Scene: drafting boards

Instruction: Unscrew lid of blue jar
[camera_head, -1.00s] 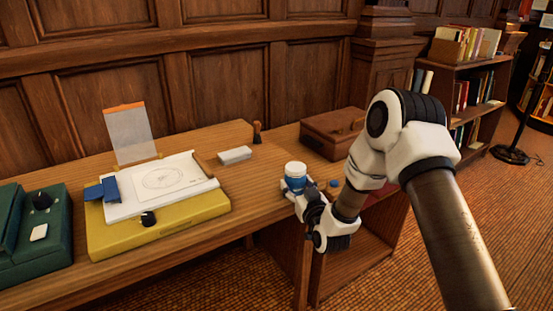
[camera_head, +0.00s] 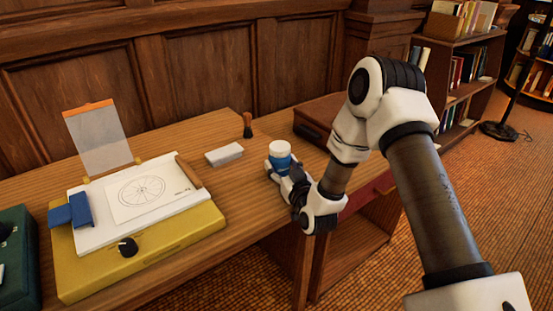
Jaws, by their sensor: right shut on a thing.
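The blue jar (camera_head: 282,162) stands upright near the front edge of the desk, right of the middle of the view. Its white lid (camera_head: 279,147) sits on top. My right gripper (camera_head: 283,172) reaches it from the lower right and is shut on the jar's body, below the lid. The fingers and the jar's lower part partly hide each other. My left gripper is out of view.
A yellow drafting board (camera_head: 150,248) with a drawing sheet and a blue block lies left.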

